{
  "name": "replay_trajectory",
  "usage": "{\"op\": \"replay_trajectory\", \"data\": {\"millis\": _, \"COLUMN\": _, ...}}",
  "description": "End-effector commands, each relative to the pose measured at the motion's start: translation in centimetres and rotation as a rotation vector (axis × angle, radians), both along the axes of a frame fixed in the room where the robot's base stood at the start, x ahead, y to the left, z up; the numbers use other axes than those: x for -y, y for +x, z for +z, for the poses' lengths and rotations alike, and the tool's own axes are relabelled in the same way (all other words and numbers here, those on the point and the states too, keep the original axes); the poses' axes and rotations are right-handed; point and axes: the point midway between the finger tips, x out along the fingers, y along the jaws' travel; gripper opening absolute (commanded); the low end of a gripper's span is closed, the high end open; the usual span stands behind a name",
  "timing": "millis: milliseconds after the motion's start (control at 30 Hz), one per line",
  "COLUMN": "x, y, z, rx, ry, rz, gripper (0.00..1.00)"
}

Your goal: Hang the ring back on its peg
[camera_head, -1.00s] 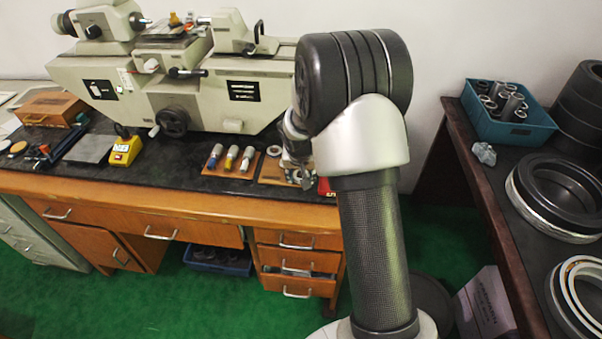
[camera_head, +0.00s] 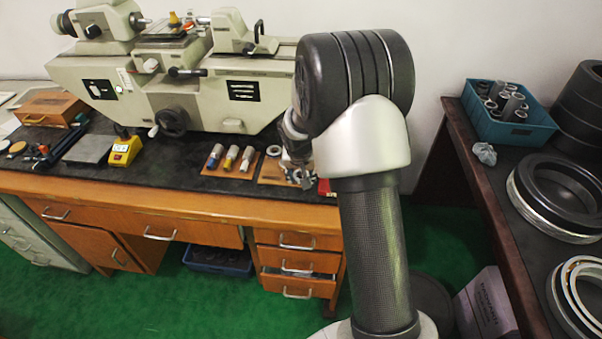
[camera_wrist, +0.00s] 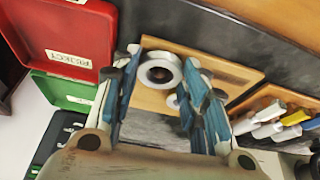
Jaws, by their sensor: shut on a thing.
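A silvery ring (camera_wrist: 149,63) with a dark centre shows between my blue fingertips in the wrist view. My gripper (camera_wrist: 160,82) is shut on it, above a light wooden board (camera_wrist: 238,78). A small round pale thing (camera_wrist: 172,101) shows just below the ring in that view; a finger partly covers it, and I cannot tell whether it is a peg. In the head view, my gripper (camera_head: 299,172) is mostly behind my arm, over the right part of the board (camera_head: 270,176). No peg shows clearly.
A red box (camera_wrist: 70,38) labelled REJECT and a green one (camera_wrist: 68,93) stand beside the board. On its other side, a second board holds several coloured-band cylinders (camera_head: 231,158). The large measuring machine (camera_head: 200,90) stands behind on the dark bench top.

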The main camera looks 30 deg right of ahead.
Motion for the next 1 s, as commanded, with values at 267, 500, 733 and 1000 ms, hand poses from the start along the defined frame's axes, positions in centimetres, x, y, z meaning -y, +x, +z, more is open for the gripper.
{"op": "replay_trajectory", "data": {"millis": 267, "x": 0.01, "y": 0.04, "z": -0.01, "rx": 0.001, "ry": 0.000, "rz": 0.000, "gripper": 0.09}}
{"op": "replay_trajectory", "data": {"millis": 500, "x": 0.00, "y": 0.04, "z": -0.24, "rx": 0.002, "ry": 0.001, "rz": -0.001, "gripper": 0.09}}
{"op": "replay_trajectory", "data": {"millis": 733, "x": 0.00, "y": 0.04, "z": -0.37, "rx": 0.002, "ry": 0.001, "rz": -0.001, "gripper": 0.45}}
{"op": "replay_trajectory", "data": {"millis": 1000, "x": 0.00, "y": 0.02, "z": -0.39, "rx": 0.001, "ry": 0.000, "rz": -0.001, "gripper": 0.63}}
